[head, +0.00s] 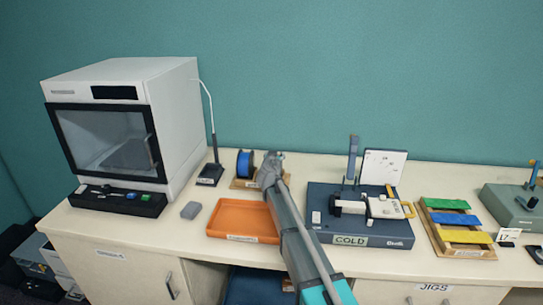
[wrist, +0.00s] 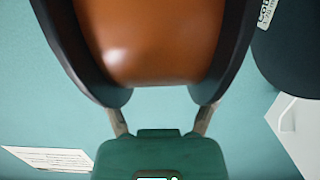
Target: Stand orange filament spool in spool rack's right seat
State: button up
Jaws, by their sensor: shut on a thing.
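The orange filament spool (wrist: 150,40) fills the upper middle of the wrist view, with a black flange on each side of its orange winding. My gripper (wrist: 163,108) is shut on it, one finger at each flange. In the head view my gripper (head: 271,166) is just right of the blue spool (head: 246,163), and my arm hides the orange spool. The wooden spool rack (head: 239,185) shows only at its left part, with the blue spool standing in it. Its right seat is hidden behind my arm. A dark labelled disc, likely the blue spool's flange (wrist: 295,50), is close beside the orange spool.
An orange tray (head: 222,233) lies in front of the rack. A lamp (head: 210,172) and the white printer (head: 190,120) stand left. A dark blue COLD station (head: 318,190) with a white card (head: 398,158) stands right of my arm.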

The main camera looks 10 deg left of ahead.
jog(key=o, duration=1.2)
jog(key=shift+r, duration=0.1)
jog(key=shift+r+p, duration=0.1)
jog(key=shift+p, duration=0.2)
jog(key=s, duration=0.4)
jog(key=s+r+p, duration=0.1)
jog(key=s, duration=0.7)
jog(key=shift+a+r, duration=0.15)
jog(key=shift+r, duration=0.2)
